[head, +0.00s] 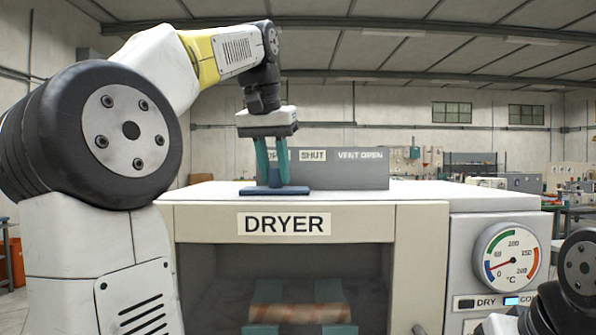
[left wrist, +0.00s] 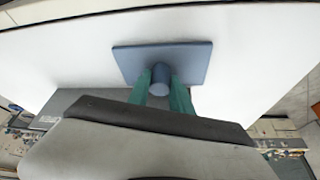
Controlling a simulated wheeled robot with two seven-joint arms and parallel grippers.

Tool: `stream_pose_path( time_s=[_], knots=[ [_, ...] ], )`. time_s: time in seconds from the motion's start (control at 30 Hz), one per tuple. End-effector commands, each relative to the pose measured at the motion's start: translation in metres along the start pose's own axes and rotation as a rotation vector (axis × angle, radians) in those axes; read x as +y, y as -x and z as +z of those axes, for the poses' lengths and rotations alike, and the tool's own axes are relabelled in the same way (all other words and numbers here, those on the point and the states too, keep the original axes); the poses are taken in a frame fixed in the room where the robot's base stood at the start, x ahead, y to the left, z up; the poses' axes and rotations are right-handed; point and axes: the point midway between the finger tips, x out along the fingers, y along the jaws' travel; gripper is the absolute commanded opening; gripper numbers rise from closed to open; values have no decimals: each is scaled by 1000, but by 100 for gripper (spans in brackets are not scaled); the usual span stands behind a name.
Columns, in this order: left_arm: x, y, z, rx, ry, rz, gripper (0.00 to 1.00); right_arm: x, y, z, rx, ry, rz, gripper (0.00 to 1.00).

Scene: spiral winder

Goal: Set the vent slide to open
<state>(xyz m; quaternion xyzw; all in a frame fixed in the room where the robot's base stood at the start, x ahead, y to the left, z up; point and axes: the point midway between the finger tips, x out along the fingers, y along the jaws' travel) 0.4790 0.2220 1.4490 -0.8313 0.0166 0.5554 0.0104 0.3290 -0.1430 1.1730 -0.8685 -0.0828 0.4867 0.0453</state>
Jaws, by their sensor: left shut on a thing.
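The vent slide is a flat blue plate (head: 296,191) with an upright round knob, lying on top of the white dryer (head: 420,192). In the left wrist view the plate (left wrist: 196,60) shows whole, with its knob (left wrist: 160,76) between the green fingers. My left gripper (head: 271,180) points down and is shut on the knob. Behind it stands a grey panel (head: 350,174) with the labels SHUT (head: 313,155) and VENT OPEN (head: 360,155); another label further left is partly hidden by the fingers. The plate lies left of the SHUT label. My right gripper is not in view.
The dryer top is clear to the right of the plate. On the front are a DRYER sign (head: 284,223), an open chamber with a wrapped roll (head: 298,304), and a temperature dial (head: 508,254). Part of my right arm shows at the lower right.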

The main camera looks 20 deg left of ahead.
Motion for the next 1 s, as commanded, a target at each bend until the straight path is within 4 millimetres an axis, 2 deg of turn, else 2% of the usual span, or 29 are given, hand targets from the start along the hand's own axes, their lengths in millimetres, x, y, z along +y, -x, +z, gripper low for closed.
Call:
stream_pose_path(
  time_s=[0.03, 0.13, 0.4, 0.53, 0.8, 1.0],
  knots=[
    [-5, 1, 1, 0, 8, -8, 30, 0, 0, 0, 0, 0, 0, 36],
    [-5, 1, 1, 0, 8, -8, 48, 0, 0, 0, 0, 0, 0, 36],
    [-3, 1, 1, 0, 5, -5, 48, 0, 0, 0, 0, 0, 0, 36],
    [-3, 7, 0, 2, 6, -5, 48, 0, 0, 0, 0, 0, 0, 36],
    [-3, 49, -1, 3, 7, -7, 48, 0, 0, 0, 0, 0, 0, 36],
    [-3, 71, 0, 1, 8, -7, 48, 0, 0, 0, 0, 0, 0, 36]
  ],
)
